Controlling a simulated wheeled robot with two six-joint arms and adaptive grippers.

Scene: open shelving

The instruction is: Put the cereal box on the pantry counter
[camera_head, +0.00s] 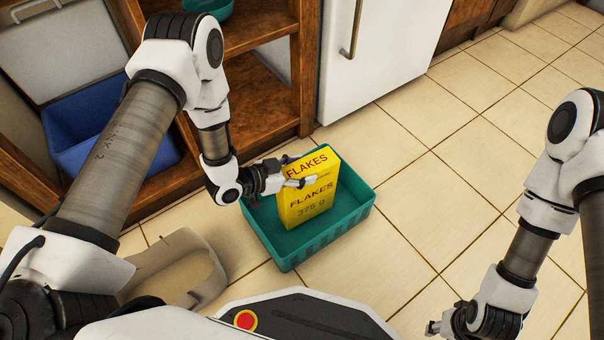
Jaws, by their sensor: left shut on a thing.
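The yellow cereal box (305,203), marked FLAKES and 375 g, stands nearly upright in or just above a green basket (348,226) on the floor. I cannot tell whether its bottom touches the basket floor. My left gripper (299,174) reaches in from the left and is shut on the upper part of the cereal box. My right gripper (436,327) is low at the right, away from the box, and its fingers are too small and turned to read. No surface is clearly recognisable as the pantry counter.
Wooden open shelving (262,98) stands behind the basket at the left, with a blue bin (85,130) inside and a teal bowl (209,6) higher up. A white cabinet or fridge door (385,55) is at the back. A beige bin (180,268) sits left. Tiled floor at right is clear.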

